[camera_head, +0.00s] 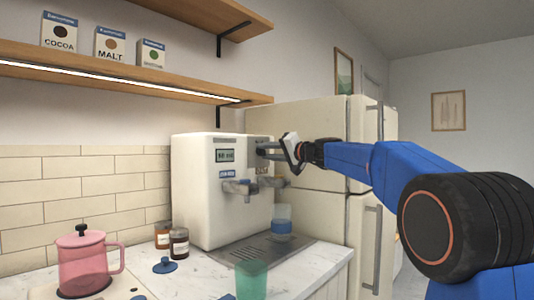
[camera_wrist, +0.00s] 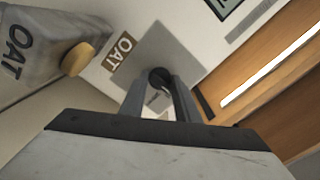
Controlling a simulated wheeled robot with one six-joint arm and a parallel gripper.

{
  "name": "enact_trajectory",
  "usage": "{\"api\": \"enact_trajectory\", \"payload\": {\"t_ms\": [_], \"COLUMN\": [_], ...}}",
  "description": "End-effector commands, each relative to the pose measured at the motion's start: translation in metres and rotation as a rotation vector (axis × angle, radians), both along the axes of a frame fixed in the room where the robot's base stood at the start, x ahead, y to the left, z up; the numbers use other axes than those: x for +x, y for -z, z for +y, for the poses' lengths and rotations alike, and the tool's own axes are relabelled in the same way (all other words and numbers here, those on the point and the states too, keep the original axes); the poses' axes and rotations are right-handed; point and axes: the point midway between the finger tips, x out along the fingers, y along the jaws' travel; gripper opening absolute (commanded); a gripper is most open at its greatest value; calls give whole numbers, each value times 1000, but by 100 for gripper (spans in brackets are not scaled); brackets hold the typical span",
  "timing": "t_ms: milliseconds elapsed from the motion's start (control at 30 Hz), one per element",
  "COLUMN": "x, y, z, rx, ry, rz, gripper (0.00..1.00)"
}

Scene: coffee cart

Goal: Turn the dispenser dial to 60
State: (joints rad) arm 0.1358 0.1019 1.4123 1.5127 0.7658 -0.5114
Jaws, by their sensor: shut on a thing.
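The white dispenser (camera_head: 205,195) stands on the counter with a small dark display (camera_head: 225,155) on its front; I cannot read its value. My gripper (camera_head: 264,150) reaches in from the right at the upper front of the dispenser. In the wrist view my two fingers (camera_wrist: 159,98) are closed around the black round dial (camera_wrist: 159,77), which sits on a grey plate (camera_wrist: 183,48). The fingers hide the dial in the head view. An OAT label (camera_wrist: 122,53) is beside the plate. The dial's pointer setting cannot be made out.
Below the spouts (camera_head: 242,187) a clear bluish cup (camera_head: 282,222) stands on the drip tray (camera_head: 245,250). A green cup (camera_head: 251,280), brown jars (camera_head: 179,243) and a pink pot (camera_head: 84,262) are on the counter. A shelf (camera_head: 130,75) is above; a fridge (camera_head: 335,215) is behind.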

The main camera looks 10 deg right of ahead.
Motion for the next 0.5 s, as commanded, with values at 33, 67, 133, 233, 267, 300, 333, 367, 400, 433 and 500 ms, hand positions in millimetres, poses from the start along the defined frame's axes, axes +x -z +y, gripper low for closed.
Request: {"api": "enact_trajectory", "payload": {"t_ms": [33, 67, 133, 233, 267, 300, 333, 367, 400, 433, 500], "x": [0, 0, 0, 0, 0, 0, 0, 0, 0, 0, 0], "y": [2, 2, 2, 3, 3, 3, 3, 3, 3, 3, 3], "z": [0, 0, 0, 0, 0, 0, 0, 0, 0, 0, 0], "rx": [-6, -8, -10, -11, -11, -11, -11, -11, -11, -11, -11], "ry": [-2, -2, -2, -2, -2, -2, -2, -1, -1, -1, -1], "rz": [1, -1, -3, -3, -3, -3, -3, -4, -3, -3, -3], "gripper": [7, 7, 7, 7, 7, 7, 7, 7, 7, 7, 39]}}
